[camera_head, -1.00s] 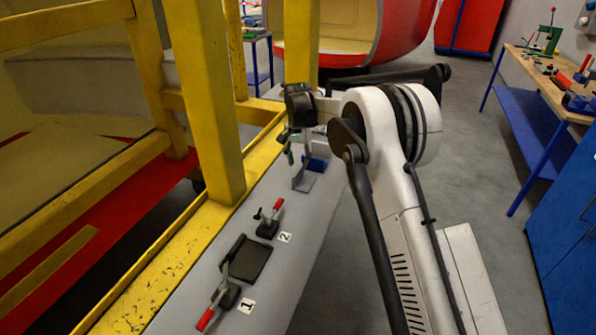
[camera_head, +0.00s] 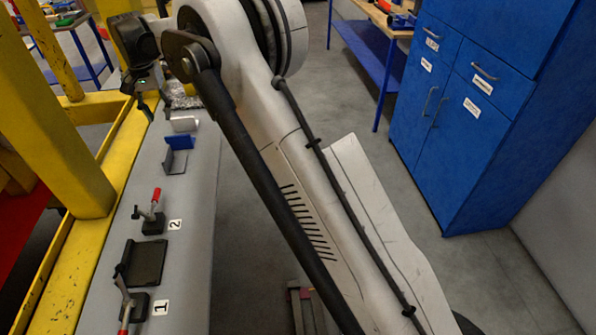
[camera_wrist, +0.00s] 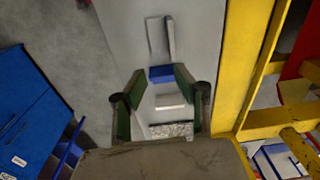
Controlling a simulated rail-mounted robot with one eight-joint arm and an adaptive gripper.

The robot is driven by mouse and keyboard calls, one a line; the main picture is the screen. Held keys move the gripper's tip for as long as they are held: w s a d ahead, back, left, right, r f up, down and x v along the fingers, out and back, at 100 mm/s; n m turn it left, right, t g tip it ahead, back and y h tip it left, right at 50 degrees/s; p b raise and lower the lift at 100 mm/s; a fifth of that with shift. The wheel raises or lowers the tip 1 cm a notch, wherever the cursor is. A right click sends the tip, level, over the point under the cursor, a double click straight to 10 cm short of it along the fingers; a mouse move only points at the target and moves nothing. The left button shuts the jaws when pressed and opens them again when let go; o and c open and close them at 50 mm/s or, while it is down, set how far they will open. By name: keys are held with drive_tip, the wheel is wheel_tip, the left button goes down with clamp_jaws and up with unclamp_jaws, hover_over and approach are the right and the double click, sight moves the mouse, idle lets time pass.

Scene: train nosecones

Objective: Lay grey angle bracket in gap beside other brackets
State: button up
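A grey angle bracket (camera_head: 174,161) stands on the grey bench top, nearest the numbered clamps. A blue bracket (camera_head: 180,142) stands just beyond it, and a pale bracket (camera_head: 184,124) lies farther along. In the wrist view, the grey bracket (camera_wrist: 156,38), blue bracket (camera_wrist: 161,74) and pale bracket (camera_wrist: 170,100) form a row. My gripper (camera_wrist: 160,73) has its green fingers spread, with nothing held between them. In the head view, my gripper (camera_head: 154,103) is above the far part of the bench, beyond the brackets. Its fingertips are partly hidden.
A speckled block (camera_head: 186,97) lies past the pale bracket. Two toggle clamps, marked 2 (camera_head: 153,222) and 1 (camera_head: 138,303), and a black plate (camera_head: 146,263) sit nearer. A yellow frame (camera_head: 70,165) borders the bench at left. Blue cabinets (camera_head: 475,120) stand at right.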

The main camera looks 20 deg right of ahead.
drive_tip(key=s+d+r+n+t, duration=0.1)
drive_tip(key=s+d+r+t, duration=0.1)
drive_tip(key=s+d+r, duration=0.65)
drive_tip(key=s+d+r+t, duration=0.1)
drive_tip(key=s+d+r, duration=0.5)
drive_tip(key=s, duration=0.5)
drive_tip(key=s+d+f+t, duration=0.1)
drive_tip(key=s+d+f, duration=0.1)
drive_tip(key=s, duration=0.7)
drive_tip(key=s+d+f+n+t, duration=0.1)
drive_tip(key=s+d+f, duration=0.2)
drive_tip(key=s, duration=0.6)
drive_tip(key=s+d+f+n+t, duration=0.1)
drive_tip(key=s+d+f, duration=0.2)
drive_tip(key=s, duration=0.6)
drive_tip(key=shift+d+t, duration=0.3)
drive_tip(key=shift+d, duration=0.65)
drive_tip(key=shift+f, duration=0.15)
